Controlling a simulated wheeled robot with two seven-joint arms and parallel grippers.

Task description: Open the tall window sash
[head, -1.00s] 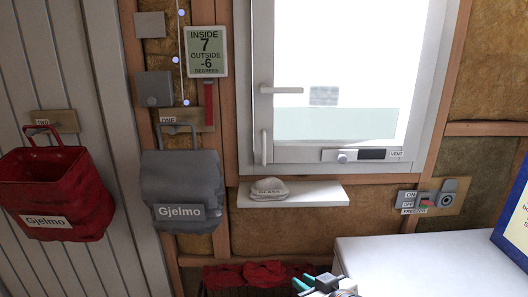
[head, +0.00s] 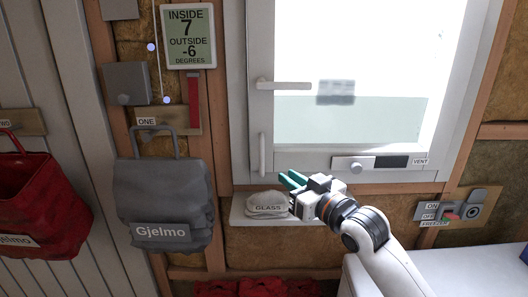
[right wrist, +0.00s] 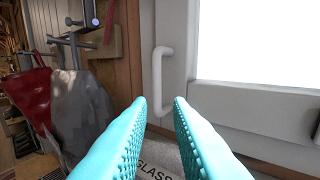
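The tall window sash (head: 300,165) is white framed with a bright pane, and it looks closed. A horizontal lever handle (head: 283,85) sits on its left side. A vertical white pull handle (head: 262,154) is at its lower left; it also shows in the right wrist view (right wrist: 158,80), beyond the fingertips. My right gripper (head: 289,180) has teal fingers and is just below and right of the pull handle. In the right wrist view its fingers (right wrist: 160,101) are apart with nothing between them. My left gripper is not in view.
A vent panel (head: 375,162) is on the lower frame. A grey bag (head: 165,195) and a red bag (head: 40,200) hang at left. A freezer switch (head: 447,212) is at right.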

